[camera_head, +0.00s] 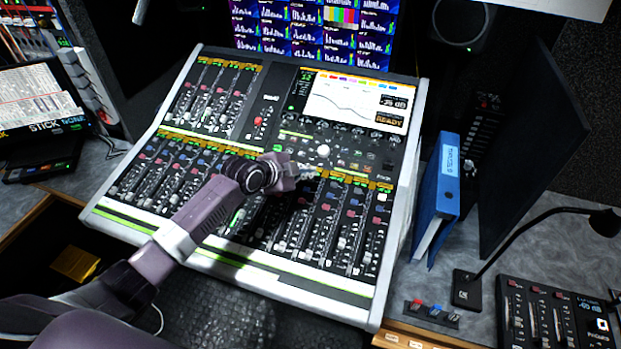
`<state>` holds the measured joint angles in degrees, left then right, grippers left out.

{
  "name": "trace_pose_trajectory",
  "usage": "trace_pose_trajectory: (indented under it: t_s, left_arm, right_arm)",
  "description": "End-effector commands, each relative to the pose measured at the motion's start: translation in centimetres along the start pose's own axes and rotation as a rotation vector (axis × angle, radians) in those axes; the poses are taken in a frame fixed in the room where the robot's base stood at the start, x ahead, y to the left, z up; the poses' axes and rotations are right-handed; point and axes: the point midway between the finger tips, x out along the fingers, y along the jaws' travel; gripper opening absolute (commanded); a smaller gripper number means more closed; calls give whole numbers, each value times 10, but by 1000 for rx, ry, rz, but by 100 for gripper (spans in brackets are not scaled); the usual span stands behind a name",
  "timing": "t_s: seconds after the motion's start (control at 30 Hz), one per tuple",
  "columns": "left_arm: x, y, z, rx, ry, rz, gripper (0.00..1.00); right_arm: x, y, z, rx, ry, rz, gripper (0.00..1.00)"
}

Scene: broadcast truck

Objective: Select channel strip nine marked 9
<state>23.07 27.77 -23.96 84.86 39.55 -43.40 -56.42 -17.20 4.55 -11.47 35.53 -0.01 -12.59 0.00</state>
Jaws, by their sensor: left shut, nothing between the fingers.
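The mixing console (405,232) fills the middle of the view, with two banks of channel strips, faders and small lit buttons. My left arm comes in from the lower left and crosses the lower bank. My left gripper (306,173) is shut and empty, at the top of the lower bank's right half, beside the orange-lit strip labels. I cannot tell whether it touches the panel. The strip numbers are too small to read, so I cannot tell which strip is marked 9. The arm and gripper hide part of the strips in the middle. My right gripper is not in view.
A console screen (358,98) shows a curve. A blue binder (440,195) stands right of the console. A gooseneck microphone (467,290), a small button box (432,313) and a smaller fader panel (550,315) lie at the lower right. A monitor (310,28) stands behind.

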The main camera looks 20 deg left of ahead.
Motion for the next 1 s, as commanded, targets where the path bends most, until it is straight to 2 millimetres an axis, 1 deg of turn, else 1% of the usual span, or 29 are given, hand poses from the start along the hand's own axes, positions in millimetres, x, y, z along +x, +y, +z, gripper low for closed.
trace_pose_trajectory:
  t_s: [0.27,1.0]
  left_arm:
    - [6,4,4,1,0,-1,0]
    - [9,6,6,0,0,0,0]
  right_arm:
    - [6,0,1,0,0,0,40]
    - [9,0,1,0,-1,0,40]
